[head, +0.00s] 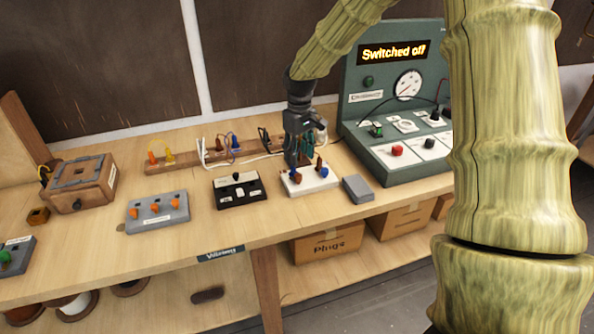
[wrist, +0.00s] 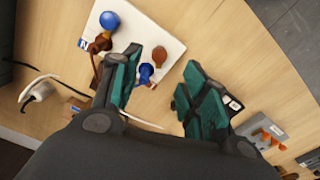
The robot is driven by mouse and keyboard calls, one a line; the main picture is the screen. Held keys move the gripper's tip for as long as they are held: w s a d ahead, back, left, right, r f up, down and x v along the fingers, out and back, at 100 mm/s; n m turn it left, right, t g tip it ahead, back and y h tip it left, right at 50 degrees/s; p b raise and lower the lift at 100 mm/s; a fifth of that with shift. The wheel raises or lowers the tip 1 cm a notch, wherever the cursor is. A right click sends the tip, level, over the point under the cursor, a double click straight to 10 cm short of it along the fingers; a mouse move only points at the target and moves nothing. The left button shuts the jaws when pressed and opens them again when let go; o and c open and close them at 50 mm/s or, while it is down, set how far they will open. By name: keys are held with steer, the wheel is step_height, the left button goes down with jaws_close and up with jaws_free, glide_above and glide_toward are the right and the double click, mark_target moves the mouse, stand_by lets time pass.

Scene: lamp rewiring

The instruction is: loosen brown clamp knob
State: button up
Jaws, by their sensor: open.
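The white terminal block (head: 309,182) lies on the bench and also shows in the wrist view (wrist: 175,43). In the wrist view it carries a round brown knob (wrist: 161,55), a round blue knob (wrist: 109,21), a brown clamp part (wrist: 100,42) and a blue clamp part (wrist: 145,73). My gripper (head: 299,165) is over the block, pointing down. Its green fingers are open in the wrist view (wrist: 163,62), with the brown knob in the picture between their tips. I see gaps beside the knob; their height relative to it is hard to tell. In the head view my gripper partly hides the block.
A black switch box (head: 238,190) stands left of the block, and a small grey box (head: 358,189) right of it. The green test panel (head: 395,140) reads "Switched off". A grey block with orange levers (head: 158,212) is further left. Cables lie behind. Bench room in front is narrow.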

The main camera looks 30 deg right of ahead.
mark_target(299, 175)
step_height(299, 175, down, 8)
steer(key=shift+w+f+p, duration=0.1)
steer(key=shift+p, duration=0.65)
jaws_close()
